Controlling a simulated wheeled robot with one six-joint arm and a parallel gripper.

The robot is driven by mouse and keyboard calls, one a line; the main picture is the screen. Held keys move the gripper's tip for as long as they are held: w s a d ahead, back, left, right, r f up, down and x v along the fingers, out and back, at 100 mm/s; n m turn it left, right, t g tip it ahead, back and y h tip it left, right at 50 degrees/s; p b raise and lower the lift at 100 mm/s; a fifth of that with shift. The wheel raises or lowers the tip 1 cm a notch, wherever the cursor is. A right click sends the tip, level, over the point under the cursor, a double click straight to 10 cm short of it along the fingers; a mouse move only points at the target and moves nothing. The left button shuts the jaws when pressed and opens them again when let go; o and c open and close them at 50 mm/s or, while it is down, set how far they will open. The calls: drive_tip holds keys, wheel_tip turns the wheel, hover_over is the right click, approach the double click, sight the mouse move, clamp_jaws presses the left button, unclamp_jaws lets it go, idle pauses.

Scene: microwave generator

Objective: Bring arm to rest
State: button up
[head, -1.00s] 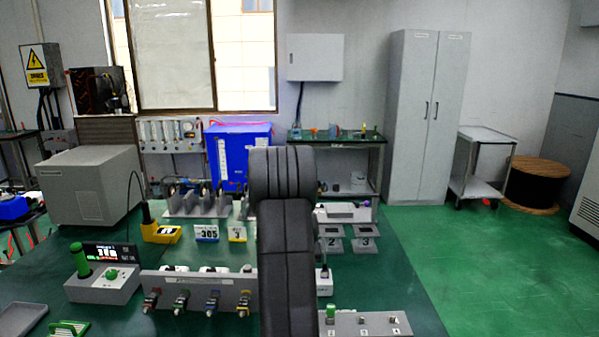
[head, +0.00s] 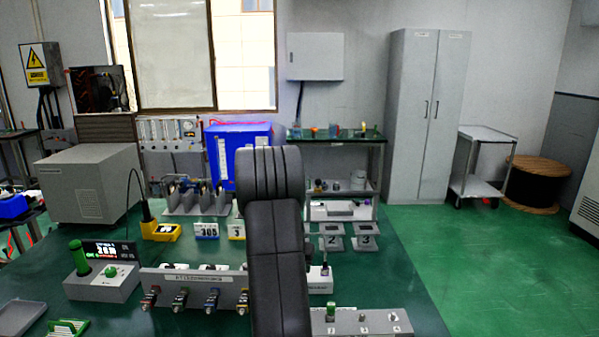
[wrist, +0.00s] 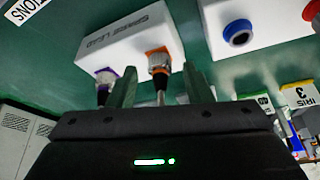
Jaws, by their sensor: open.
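In the wrist view my gripper (wrist: 160,88) has its two green fingers apart, with a visible gap between them. An orange-collared connector (wrist: 159,62) with a dark lead shows between the fingers; contact cannot be told. It sits at the edge of a white block marked as a spare lead (wrist: 125,40). A purple-collared connector (wrist: 105,78) is just left of the left finger. In the head view my black arm (head: 275,240) stands up over the bench, and my gripper is hidden behind it.
The green bench (head: 390,270) carries a grey panel with several coloured connectors (head: 195,290), a display unit with a green handle (head: 100,275) and numbered pads (head: 364,242). In the wrist view a white block has a blue-ringed port (wrist: 238,32). Open floor (head: 490,270) lies right.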

drive_tip(key=shift+a+m, duration=0.1)
drive_tip(key=shift+m, duration=0.5)
drive_tip(key=shift+h, duration=0.4)
